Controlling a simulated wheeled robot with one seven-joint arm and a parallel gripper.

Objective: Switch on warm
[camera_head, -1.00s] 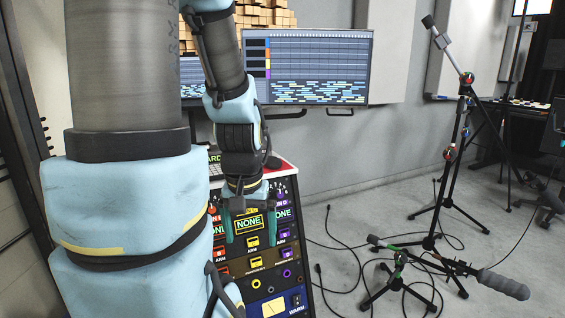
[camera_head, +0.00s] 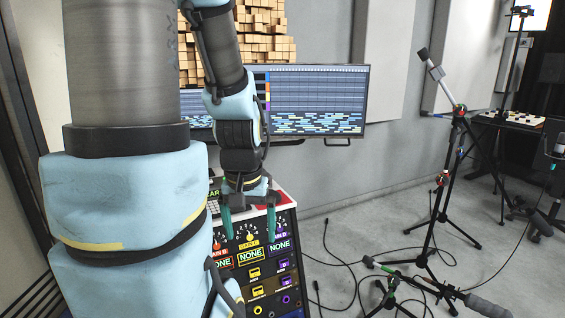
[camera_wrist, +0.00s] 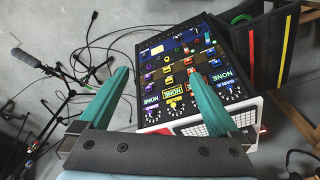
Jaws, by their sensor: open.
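The rack panel (camera_head: 268,270) stands below my gripper, with gain knobs, NONE displays and coloured ARM buttons. The part that carried the WARM label is below the bottom edge in the head view. In the wrist view the panel (camera_wrist: 180,62) appears turned around, its knobs and NONE displays nearest me. Its far end is at the top there, with marks too small to read, so I cannot pick out the warm switch. My gripper (camera_head: 249,232) is open and empty, its two teal fingers (camera_wrist: 160,76) apart above the gain knob end.
A monitor (camera_head: 318,100) stands behind the rack. Microphone stands (camera_head: 440,180) and loose cables (camera_head: 345,262) are on the floor to the right. In the wrist view a dark panel with yellow and red strips (camera_wrist: 281,40) stands beside the rack.

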